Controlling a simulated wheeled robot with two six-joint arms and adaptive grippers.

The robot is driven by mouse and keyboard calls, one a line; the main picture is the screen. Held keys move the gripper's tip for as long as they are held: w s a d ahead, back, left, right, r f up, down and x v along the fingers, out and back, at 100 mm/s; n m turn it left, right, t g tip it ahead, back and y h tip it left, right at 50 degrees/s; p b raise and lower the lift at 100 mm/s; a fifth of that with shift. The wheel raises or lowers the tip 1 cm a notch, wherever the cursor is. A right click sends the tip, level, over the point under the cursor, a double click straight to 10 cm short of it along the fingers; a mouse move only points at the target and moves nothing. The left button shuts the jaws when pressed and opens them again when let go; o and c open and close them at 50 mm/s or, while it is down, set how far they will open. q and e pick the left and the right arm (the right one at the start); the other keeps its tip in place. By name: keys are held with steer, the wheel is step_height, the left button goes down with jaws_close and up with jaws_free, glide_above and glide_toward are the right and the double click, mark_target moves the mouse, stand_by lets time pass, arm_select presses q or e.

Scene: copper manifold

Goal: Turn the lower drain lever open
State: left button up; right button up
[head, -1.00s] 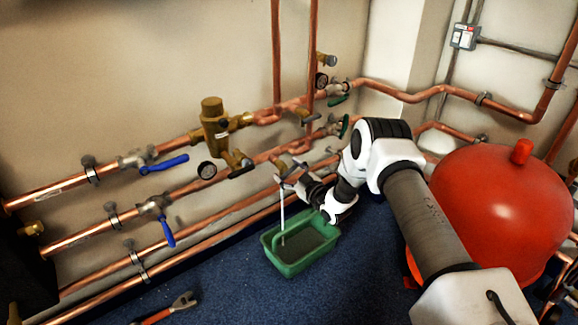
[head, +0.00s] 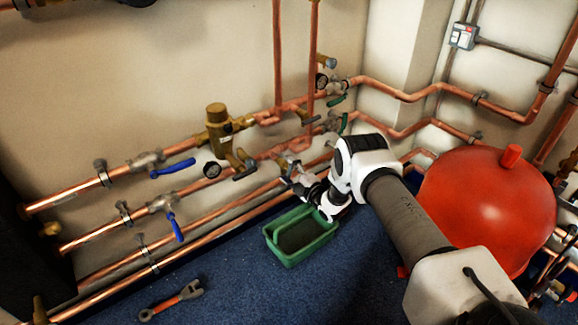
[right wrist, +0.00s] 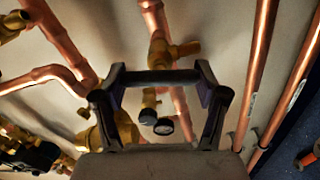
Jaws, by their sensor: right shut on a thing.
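My right gripper (head: 298,182) reaches in from the right, low by the wall pipes, above the green tray. In the right wrist view its two fingers (right wrist: 160,95) stand apart with a dark bar-shaped handle, seemingly the drain lever (right wrist: 160,77), spanning between their tips. The gripper is shut on it. In the head view the brass drain fitting (head: 283,162) shows just left of the gripper; the lever itself is mostly hidden there. The green tray (head: 277,259) stands on the blue floor under the gripper. No stream of water shows over it. My left gripper is not in view.
Blue-handled valves (head: 172,168) and a brass valve body (head: 217,125) with a gauge (head: 212,169) sit on copper pipes to the left. A red tank (head: 480,215) stands right, close to my arm. A wrench (head: 172,300) lies on the floor.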

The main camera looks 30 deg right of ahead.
steer(key=shift+n+p, duration=0.55)
steer(key=shift+n, duration=0.85)
steer(key=o, duration=1.2)
steer(key=shift+w, duration=0.1)
steer(key=shift+c, duration=0.2)
steer(key=s, duration=1.2)
steer(key=shift+d, duration=0.4)
